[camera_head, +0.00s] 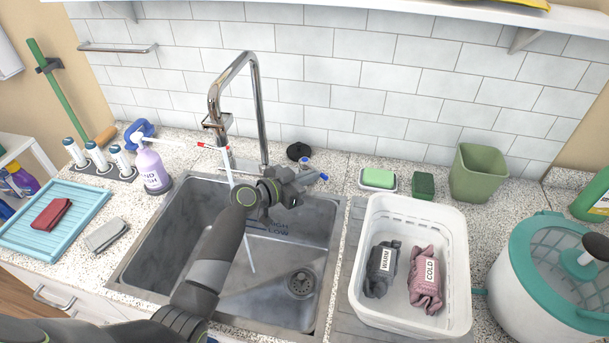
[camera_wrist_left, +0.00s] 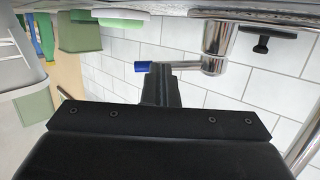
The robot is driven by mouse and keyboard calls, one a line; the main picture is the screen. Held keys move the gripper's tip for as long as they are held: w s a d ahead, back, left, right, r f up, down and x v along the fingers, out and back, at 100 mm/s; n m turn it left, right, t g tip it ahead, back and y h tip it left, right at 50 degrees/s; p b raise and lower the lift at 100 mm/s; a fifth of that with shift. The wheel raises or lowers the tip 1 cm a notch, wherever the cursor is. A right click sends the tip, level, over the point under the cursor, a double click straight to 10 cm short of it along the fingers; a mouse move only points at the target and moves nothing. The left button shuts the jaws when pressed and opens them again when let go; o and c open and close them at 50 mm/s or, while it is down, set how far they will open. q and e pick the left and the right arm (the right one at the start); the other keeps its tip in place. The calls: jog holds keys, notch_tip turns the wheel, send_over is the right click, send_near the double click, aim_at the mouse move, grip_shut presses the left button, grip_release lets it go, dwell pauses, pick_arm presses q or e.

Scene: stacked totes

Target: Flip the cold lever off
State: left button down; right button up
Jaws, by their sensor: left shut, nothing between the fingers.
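The cold lever has a blue tip (camera_head: 323,177), which shows just right of my left gripper in the head view. In the left wrist view the lever's chrome arm (camera_wrist_left: 187,66) sticks out sideways from a chrome body, with its blue end at the left. My left gripper (camera_head: 293,188) is shut and empty over the back right of the sink. Its fingers (camera_wrist_left: 160,82) overlap the lever near its blue end in the wrist view; I cannot tell whether they touch. The chrome faucet (camera_head: 257,95) stands behind the sink, with a thin pale stream below its spout. My right gripper is not in view.
The sink basin (camera_head: 185,232) lies below my left arm. A white tub (camera_head: 457,285) holds bundles labelled WARM and COLD. A soap dish (camera_head: 377,179), a green sponge (camera_head: 423,185) and a green bin (camera_head: 478,172) stand at the back right. A red-tipped lever (camera_head: 203,145) is by the faucet.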

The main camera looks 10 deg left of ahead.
pick_arm(q)
jog(key=d+n+t+y+p, duration=0.1)
jog(key=n+t+y+p, duration=0.1)
jog(key=y, duration=0.1)
jog(key=shift+w+d+r+n, duration=0.15)
jog(key=shift+w+d+n, duration=0.15)
jog(key=shift+w+d, duration=0.05)
jog(key=shift+w+d+n+t+y, duration=0.4)
jog(key=shift+n+y, duration=0.3)
jog(key=shift+y, duration=0.2)
jog(key=shift+w+d, duration=0.15)
jog(key=shift+d, duration=0.05)
jog(key=shift+w+d+f+b, duration=0.2)
jog(key=shift+w+d+b, duration=0.25)
jog(key=shift+w+b, duration=0.15)
jog(key=shift+w+r, duration=0.1)
jog(key=shift+r, duration=0.2)
